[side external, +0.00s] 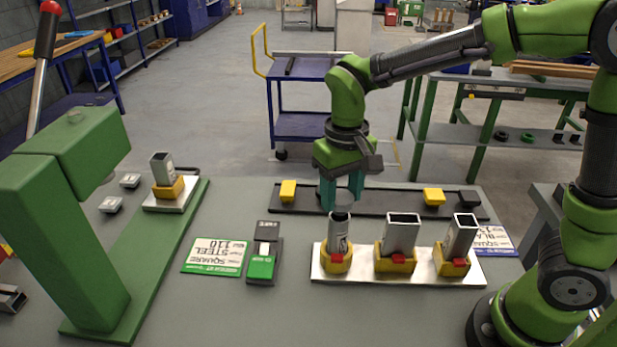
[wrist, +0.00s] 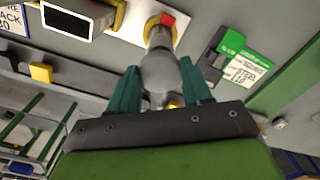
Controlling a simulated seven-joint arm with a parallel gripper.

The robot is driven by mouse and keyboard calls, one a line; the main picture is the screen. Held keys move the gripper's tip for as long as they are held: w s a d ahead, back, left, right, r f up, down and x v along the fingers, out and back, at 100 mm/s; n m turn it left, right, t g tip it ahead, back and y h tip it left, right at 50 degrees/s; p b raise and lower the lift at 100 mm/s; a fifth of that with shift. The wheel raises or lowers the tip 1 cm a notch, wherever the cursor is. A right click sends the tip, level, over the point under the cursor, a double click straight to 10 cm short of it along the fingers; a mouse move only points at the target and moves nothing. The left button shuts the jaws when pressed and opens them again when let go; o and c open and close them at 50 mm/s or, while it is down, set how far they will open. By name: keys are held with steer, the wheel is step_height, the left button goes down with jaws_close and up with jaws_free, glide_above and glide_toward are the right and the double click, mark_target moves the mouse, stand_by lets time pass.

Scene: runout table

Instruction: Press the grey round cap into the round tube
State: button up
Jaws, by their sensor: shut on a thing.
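The round tube (side external: 338,238) stands upright in a yellow holder with a red tab, at the left end of a metal plate (side external: 433,279). My gripper (side external: 341,203) is directly above it, pointing down, with teal fingers. In the wrist view my gripper (wrist: 160,78) is shut on the grey round cap (wrist: 160,72), which sits between the fingertips. The round tube (wrist: 157,34) shows just beyond the cap. The cap is in line with the tube mouth, at or very close to it; I cannot tell whether it has entered. In the side view the fingers mostly hide the cap.
Two square tubes (side external: 402,234) (side external: 461,236) stand in yellow holders to the right. A dark rail (side external: 385,199) with yellow blocks lies behind. A green press (side external: 70,215) stands left, with a square tube (side external: 161,168) in its holder. A card (side external: 215,257) and a green-grey device (side external: 262,262) lie between.

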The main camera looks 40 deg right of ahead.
mark_target(342, 197)
steer(key=shift+f, duration=0.9)
steer(key=shift+r, duration=0.15)
steer(key=shift+r, duration=0.45)
steer(key=shift+f, duration=0.6)
stand_by(1.4)
steer(key=o, duration=1.1)
step_height(342, 197, up, 17)
steer(key=shift+c, duration=0.3)
